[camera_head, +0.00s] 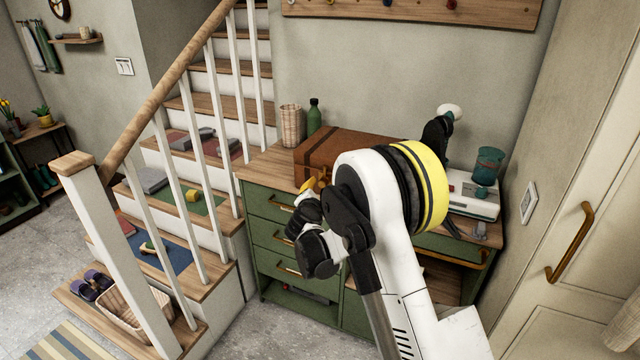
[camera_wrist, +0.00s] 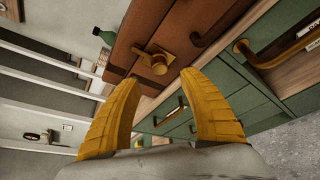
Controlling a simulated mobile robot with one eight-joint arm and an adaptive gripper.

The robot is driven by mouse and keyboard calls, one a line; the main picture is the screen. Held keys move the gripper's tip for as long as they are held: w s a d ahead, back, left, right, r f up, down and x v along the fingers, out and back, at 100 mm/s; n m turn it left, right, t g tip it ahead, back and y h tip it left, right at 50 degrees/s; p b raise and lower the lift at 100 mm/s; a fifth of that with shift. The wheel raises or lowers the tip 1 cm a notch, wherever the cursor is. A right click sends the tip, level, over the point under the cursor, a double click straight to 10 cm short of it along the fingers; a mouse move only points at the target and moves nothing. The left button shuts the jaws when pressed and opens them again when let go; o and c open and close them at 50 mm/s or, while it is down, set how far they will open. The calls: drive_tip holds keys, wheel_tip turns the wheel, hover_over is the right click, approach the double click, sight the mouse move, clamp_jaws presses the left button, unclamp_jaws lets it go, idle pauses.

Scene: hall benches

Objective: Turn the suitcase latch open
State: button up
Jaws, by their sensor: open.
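A brown suitcase (camera_head: 330,149) lies on the green cabinet, with my arm covering its right part in the head view. In the wrist view its brown front (camera_wrist: 187,28) fills the top middle. In the head view my gripper (camera_head: 312,186) is close to the suitcase front, partly hidden by my wrist.
The green cabinet (camera_head: 262,208) has drawers with brass handles. A green bottle (camera_head: 314,115) and a woven vase (camera_head: 291,122) stand behind the suitcase. A white appliance (camera_head: 470,195) stands to its right. The stair railing (camera_head: 158,92) is to the left. A dark suitcase handle (camera_wrist: 208,28) lies beside the latch.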

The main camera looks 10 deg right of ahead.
sight(322, 184)
drive_tip(key=b+x, duration=0.2)
drive_tip(key=x, duration=0.5)
drive_tip(key=shift+w+f, duration=0.1)
drive_tip(key=shift+w, duration=0.25)
clamp_jaws()
